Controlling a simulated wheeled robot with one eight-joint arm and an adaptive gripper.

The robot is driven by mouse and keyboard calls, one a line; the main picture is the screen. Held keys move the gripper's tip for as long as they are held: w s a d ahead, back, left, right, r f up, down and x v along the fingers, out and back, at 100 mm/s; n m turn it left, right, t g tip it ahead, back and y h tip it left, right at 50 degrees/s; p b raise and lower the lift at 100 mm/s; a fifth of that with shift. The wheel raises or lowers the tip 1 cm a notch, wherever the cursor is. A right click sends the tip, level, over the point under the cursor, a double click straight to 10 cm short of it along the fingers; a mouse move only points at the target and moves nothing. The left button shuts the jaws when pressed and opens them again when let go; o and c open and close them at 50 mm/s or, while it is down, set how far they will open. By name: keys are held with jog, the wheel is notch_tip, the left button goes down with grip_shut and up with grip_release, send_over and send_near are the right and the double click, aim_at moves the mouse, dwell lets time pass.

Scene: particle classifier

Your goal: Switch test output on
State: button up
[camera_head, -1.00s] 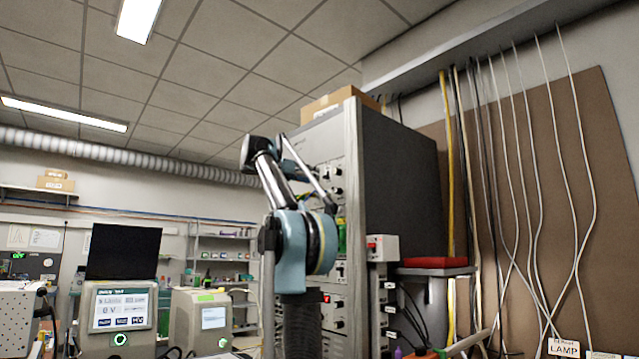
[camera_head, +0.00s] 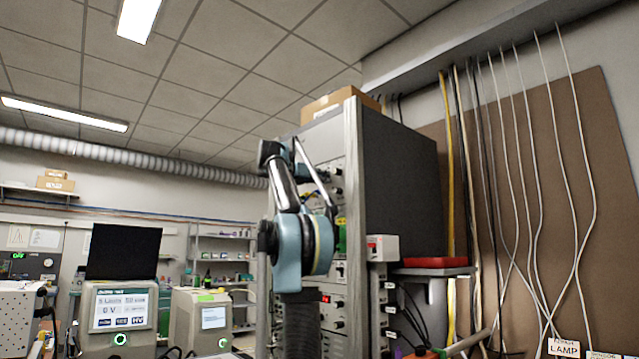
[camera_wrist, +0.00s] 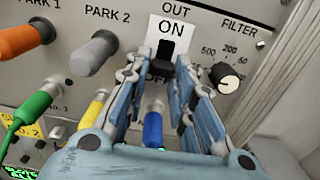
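In the wrist view, the black output switch (camera_wrist: 163,64) sits on a white plate (camera_wrist: 154,30) marked ON above, with the OFF lettering below partly hidden. OUT is printed over the plate. My gripper (camera_wrist: 163,78) has its two blue-and-grey fingers apart, one to the left and one to the right of the switch, at its lower part. A gap shows between them. I cannot tell whether either finger touches the switch, or which way its lever is set. In the head view my arm hides the part of the rack (camera_head: 352,200) before it.
Left of the switch are orange (camera_wrist: 28,38) and grey (camera_wrist: 93,52) plugs, with green (camera_wrist: 30,110) and yellow plugs below. A blue plug (camera_wrist: 153,128) shows between my fingers. The FILTER knob (camera_wrist: 225,77) is close to my right finger.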

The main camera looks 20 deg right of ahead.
grip_shut()
jog(key=shift+w+r, duration=0.1)
jog(key=shift+r, duration=1.25)
jog(key=o, duration=0.8)
grip_release()
jog(key=shift+w+a, duration=0.1)
jog(key=shift+w, duration=0.05)
jog(key=shift+s, duration=0.2)
jog(key=v, duration=1.1)
jog(key=shift+a, duration=0.45)
jog(key=shift+f, duration=0.1)
